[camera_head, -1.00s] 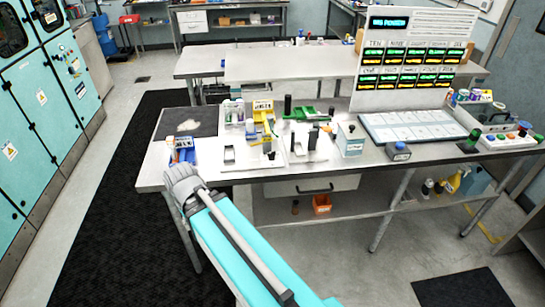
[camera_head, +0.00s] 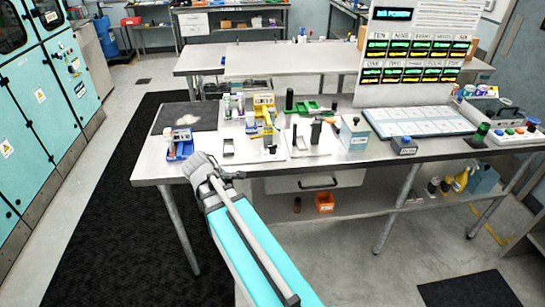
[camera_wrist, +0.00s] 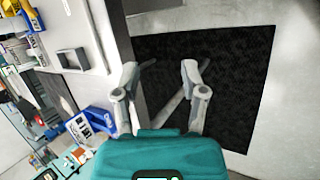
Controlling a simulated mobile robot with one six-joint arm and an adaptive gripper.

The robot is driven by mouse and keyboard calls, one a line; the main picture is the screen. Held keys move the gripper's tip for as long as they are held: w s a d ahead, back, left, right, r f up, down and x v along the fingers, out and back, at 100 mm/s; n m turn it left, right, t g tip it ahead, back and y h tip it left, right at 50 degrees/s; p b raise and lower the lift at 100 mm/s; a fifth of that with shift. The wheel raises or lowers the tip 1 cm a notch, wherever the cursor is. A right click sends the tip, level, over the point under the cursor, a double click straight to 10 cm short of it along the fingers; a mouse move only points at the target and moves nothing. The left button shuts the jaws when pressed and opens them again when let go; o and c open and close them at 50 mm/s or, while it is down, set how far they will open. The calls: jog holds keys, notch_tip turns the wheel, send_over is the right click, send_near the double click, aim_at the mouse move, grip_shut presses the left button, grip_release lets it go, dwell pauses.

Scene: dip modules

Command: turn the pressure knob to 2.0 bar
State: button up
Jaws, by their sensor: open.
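I cannot make out a pressure knob or a bar scale for certain. A teal cabinet (camera_head: 77,62) with small controls stands at the far left. My gripper (camera_wrist: 160,72) is open and empty in the wrist view, its two fingers apart over the floor and dark mat. In the head view my gripper (camera_head: 201,165) is at the table's front left edge, beside the blue bin (camera_head: 180,150); its fingers are mostly hidden there.
The steel table (camera_head: 150,170) carries several small modules, a green tray (camera_head: 305,107) and a white grid board (camera_head: 415,121). A tall display panel (camera_head: 385,95) stands behind the board. Dark mat (camera_head: 120,215) covers floor at left.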

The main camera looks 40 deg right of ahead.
jog(key=w+d+n+t+h+b, duration=0.1)
jog(key=w+d+n+h+b, duration=0.25)
jog(key=d+n, duration=0.45)
jog(key=n+t+h+b, duration=0.1)
jog(key=n+h+b, duration=0.2)
jog(key=n+b, duration=0.1)
send_near(271, 150)
jog(key=shift+v, duration=1.6)
jog(key=shift+d, duration=0.25)
jog(key=b+x, duration=0.4)
jog(key=x, duration=0.7)
jog(key=shift+w+d+f, duration=0.15)
jog(key=shift+d+f, duration=0.05)
jog(key=shift+b+x, duration=0.4)
jog(key=shift+x, duration=0.5)
jog(key=shift+r, duration=0.1)
